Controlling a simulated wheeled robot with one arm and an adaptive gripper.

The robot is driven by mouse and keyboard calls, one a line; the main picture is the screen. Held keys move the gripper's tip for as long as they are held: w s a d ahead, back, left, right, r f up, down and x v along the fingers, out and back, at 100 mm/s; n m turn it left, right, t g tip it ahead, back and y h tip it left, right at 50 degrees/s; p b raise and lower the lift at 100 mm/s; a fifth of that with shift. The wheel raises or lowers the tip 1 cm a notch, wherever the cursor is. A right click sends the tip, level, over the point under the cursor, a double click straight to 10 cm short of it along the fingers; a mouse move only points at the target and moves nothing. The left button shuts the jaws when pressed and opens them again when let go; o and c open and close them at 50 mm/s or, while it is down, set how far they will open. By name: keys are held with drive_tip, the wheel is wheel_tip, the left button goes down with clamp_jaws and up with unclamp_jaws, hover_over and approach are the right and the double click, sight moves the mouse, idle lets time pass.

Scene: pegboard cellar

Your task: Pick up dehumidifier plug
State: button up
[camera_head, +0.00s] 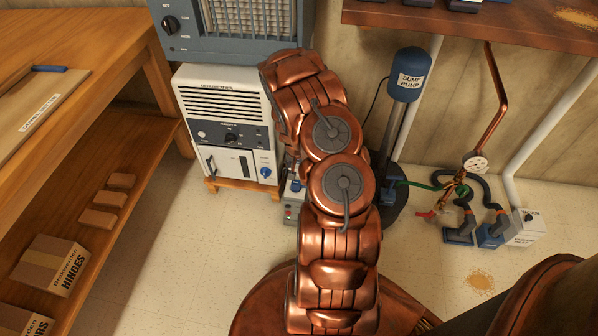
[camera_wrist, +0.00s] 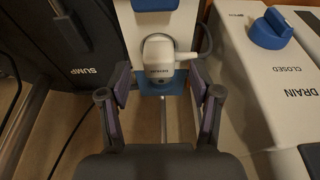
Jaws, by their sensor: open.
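The dehumidifier plug (camera_wrist: 157,54) is a white, rounded plug with a small dark label and a grey cord looping to its right. In the wrist view it sits upright at the upper middle, against a white and blue outlet unit (camera_wrist: 163,15). My gripper (camera_wrist: 160,84) is open, one finger on each side, with the plug between and slightly beyond the fingertips. No finger visibly touches it. In the head view my arm hides the gripper and the plug. The white dehumidifier (camera_head: 222,110) stands left of my arm.
A white surface marked DRAIN CLOSED with a blue knob (camera_wrist: 270,30) is close on the right in the wrist view. The blue sump pump (camera_head: 408,75) stands right of my arm, near pipes and valves.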

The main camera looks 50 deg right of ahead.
drive_tip(key=shift+w+f, duration=0.1)
drive_tip(key=shift+f, duration=0.4)
clamp_jaws()
